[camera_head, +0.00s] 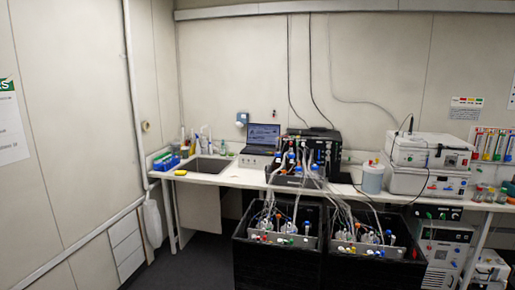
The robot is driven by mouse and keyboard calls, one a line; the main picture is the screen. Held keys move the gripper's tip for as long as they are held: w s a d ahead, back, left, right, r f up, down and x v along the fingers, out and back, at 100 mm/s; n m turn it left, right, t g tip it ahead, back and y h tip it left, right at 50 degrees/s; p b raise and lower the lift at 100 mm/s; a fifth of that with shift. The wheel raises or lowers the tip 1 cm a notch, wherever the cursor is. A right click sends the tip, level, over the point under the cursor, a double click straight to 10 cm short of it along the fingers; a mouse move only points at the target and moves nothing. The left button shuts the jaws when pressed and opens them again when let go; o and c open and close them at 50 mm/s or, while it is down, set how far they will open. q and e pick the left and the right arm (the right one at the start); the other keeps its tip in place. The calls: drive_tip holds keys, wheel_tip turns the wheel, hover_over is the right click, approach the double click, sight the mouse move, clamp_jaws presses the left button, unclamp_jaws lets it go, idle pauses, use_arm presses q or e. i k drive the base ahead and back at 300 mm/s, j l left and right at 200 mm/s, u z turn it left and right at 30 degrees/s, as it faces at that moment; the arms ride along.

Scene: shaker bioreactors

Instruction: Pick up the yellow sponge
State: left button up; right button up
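A small yellow sponge (180,172) lies on the white counter near its front left edge, to the left of the sink. It looks flat and lies in front of a blue box. Neither of my grippers shows in the head view. The sponge is well away across the room, and nothing covers it.
The sink (207,165) is right of the sponge, and the blue box (166,162) is behind it. A laptop (262,136) stands further right. Two black bioreactor crates (277,262) block the floor at centre. Dark floor (195,262) is free at the left.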

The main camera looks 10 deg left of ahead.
sight(181, 173)
drive_tip(key=i+j+u, duration=0.6)
drive_tip(key=i+u, duration=0.2)
drive_tip(key=i, duration=0.2)
drive_tip(key=i+u, duration=0.35)
drive_tip(key=i, duration=1.6)
drive_tip(key=i+j, duration=0.15)
drive_tip(key=i, duration=1.2)
drive_tip(key=i+z, duration=0.25)
drive_tip(key=i, duration=0.25)
drive_tip(key=i+z, duration=0.3)
drive_tip(key=i, duration=0.25)
drive_tip(key=i+j+z, duration=0.25)
drive_tip(key=i, duration=0.2)
drive_tip(key=i+j+z, duration=0.3)
drive_tip(key=i, duration=0.2)
